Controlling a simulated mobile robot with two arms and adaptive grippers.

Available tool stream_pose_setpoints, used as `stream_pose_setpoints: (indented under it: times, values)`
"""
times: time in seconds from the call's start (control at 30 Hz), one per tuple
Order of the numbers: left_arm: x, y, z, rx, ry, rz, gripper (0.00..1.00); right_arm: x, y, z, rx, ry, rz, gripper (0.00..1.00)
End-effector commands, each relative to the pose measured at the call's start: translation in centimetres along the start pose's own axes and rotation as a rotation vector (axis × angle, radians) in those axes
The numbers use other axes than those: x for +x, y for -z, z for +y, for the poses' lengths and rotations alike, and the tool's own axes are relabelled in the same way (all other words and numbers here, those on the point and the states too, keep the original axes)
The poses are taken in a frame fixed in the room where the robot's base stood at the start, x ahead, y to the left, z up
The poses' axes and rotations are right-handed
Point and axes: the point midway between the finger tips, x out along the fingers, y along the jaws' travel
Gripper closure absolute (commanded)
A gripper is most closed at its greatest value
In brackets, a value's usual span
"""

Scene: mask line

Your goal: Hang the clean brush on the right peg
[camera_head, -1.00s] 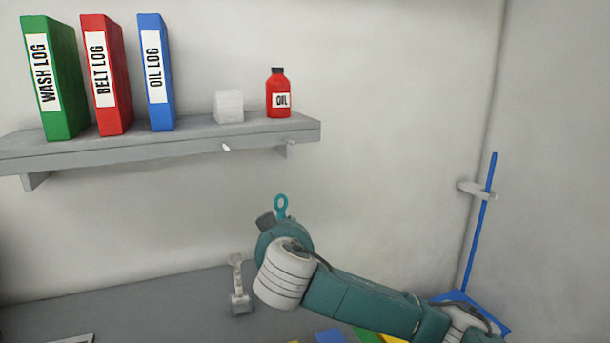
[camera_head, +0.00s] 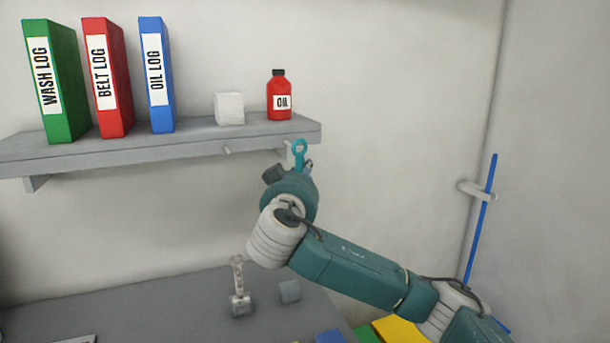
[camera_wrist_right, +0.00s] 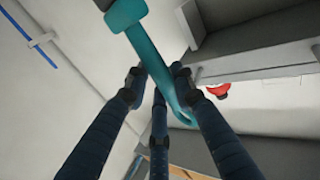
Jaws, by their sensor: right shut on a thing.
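My right gripper (camera_head: 307,167) is shut on the teal brush (camera_head: 299,152), whose handle ends in a ring. In the head view the ring is just below the shelf's front edge, near its right end. My wrist hides most of the gripper and the brush. In the right wrist view the teal handle (camera_wrist_right: 149,52) runs between the fingers (camera_wrist_right: 160,78). The left peg (camera_head: 227,150) sticks out of the shelf front. The right peg is hard to make out behind the ring, and I cannot tell if they touch. My left gripper is out of view.
The grey shelf (camera_head: 190,146) carries green, red and blue binders, a white block (camera_head: 229,108) and a red oil bottle (camera_head: 279,97). A pale, stained brush (camera_head: 239,288) and a grey block (camera_head: 290,291) are on the counter. A blue-handled tool (camera_head: 482,220) stands at right.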

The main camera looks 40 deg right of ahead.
Motion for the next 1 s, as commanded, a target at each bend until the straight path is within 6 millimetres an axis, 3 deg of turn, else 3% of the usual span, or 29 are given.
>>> stream_pose_setpoints:
  times: [0.97, 1.0]
  values:
    - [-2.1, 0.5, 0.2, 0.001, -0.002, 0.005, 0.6, 5.1, -0.3, -2.9, 0.0, -0.001, 0.0, 1.0]
    - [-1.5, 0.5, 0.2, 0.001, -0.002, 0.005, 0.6, 5.3, -0.9, -3.1, 0.002, 0.0, -0.001, 1.0]
